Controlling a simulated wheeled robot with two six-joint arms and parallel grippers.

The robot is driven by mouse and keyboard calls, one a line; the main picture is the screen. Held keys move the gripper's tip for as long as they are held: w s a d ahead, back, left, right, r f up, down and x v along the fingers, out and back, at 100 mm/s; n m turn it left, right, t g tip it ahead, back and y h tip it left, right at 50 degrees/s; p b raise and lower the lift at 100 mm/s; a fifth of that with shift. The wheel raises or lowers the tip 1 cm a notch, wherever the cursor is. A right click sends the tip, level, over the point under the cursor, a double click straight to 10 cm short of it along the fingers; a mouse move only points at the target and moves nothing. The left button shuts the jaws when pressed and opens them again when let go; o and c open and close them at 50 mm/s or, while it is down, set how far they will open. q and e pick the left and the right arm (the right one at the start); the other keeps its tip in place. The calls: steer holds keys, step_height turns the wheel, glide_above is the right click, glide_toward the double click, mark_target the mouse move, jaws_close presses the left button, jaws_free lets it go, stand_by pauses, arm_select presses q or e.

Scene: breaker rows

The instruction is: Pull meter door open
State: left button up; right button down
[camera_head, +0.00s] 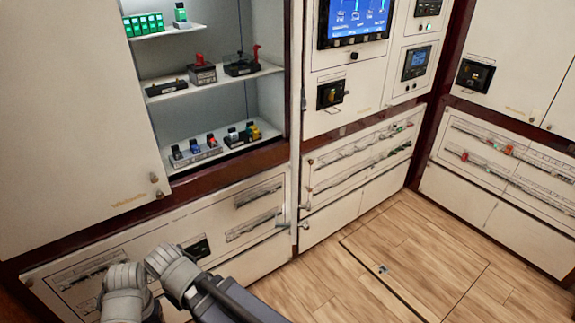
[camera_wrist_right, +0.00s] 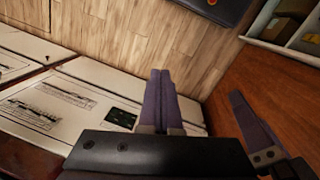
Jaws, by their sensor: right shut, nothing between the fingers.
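No readable label marks the meter door. A white panel (camera_head: 405,92) with a small dark meter screen (camera_head: 417,62) is at the upper right in the head view, flush with its surroundings. A low white panel (camera_head: 150,243) with a dark inset device (camera_head: 198,247) is at the lower left; it seems to show in the right wrist view too. My right gripper (camera_wrist_right: 166,75) is shut and empty, its dark fingers together, apart from any door. Another dark finger (camera_wrist_right: 248,112), possibly my left gripper's, shows beside it. My arms cover part of the low panel.
An open cabinet holds shelves (camera_head: 215,78) of breakers and switches. A large blue screen (camera_head: 355,18) is at the top. Small knobs (camera_head: 154,178) stick out of the tall left door (camera_head: 75,120). The wooden floor (camera_head: 330,275) is clear, with a hatch (camera_head: 415,265) set in it.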

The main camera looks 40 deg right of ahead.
steer(key=w+d+r+m+h+p, duration=0.2)
steer(key=w+d+r+m+p, duration=0.2)
steer(key=d+r+p, duration=0.45)
steer(key=w+d+r+m+h+p, duration=0.2)
steer(key=w+d+r+m+p, duration=0.2)
steer(key=d+r+p, duration=0.45)
steer(key=w+d+r+m+h+p, duration=0.2)
steer(key=w+d+r+m+p, duration=0.35)
steer(key=r, duration=0.55)
steer(key=s+d+f+n+b, duration=0.1)
steer(key=s+d+f+b, duration=0.2)
steer(key=d+f+b, duration=0.5)
steer(key=shift+d+f+n+t, duration=0.15)
steer(key=shift+d+n+t, duration=0.2)
steer(key=shift+d, duration=0.8)
steer(key=shift+s, duration=0.1)
